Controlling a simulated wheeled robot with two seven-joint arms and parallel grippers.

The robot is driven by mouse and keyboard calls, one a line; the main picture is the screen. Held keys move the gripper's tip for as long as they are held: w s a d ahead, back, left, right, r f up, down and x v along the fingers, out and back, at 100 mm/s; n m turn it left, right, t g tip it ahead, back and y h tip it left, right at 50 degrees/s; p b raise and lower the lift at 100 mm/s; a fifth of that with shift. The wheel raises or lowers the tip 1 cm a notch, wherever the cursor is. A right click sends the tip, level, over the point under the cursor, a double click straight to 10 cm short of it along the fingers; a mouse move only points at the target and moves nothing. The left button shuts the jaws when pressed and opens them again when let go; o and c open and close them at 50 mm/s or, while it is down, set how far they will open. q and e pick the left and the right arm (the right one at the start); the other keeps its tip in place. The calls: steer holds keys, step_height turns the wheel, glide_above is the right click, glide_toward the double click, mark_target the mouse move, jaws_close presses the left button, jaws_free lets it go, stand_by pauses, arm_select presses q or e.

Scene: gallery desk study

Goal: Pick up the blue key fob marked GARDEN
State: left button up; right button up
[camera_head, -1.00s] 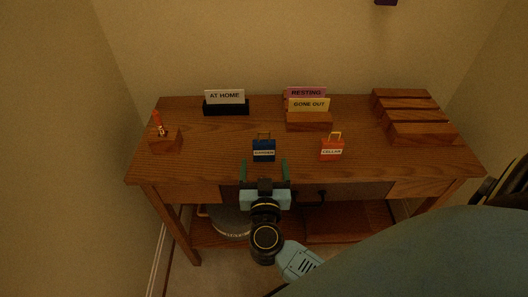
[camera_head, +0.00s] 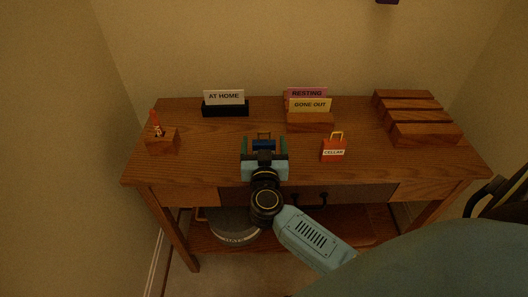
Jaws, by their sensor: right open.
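The blue key fob (camera_head: 264,144) stands on the wooden desk (camera_head: 212,158) near its front middle. Its top edge and loop show; its label is hidden behind my right gripper. My right gripper (camera_head: 264,146) is open, with one green finger on each side of the fob. I cannot tell whether the fingers touch it. A red fob marked CELLAR (camera_head: 333,151) with a yellow loop stands to the right. My left gripper is not in view.
Behind stand an AT HOME sign (camera_head: 224,98), a yellow GONE OUT sign (camera_head: 310,105) and a pink RESTING sign (camera_head: 307,92). Slotted wooden blocks (camera_head: 425,134) fill the right side. A small wooden block with an orange item (camera_head: 161,141) stands left. A round tin (camera_head: 234,227) sits below.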

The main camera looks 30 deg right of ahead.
steer(key=c, duration=1.1)
steer(key=shift+r, duration=0.2)
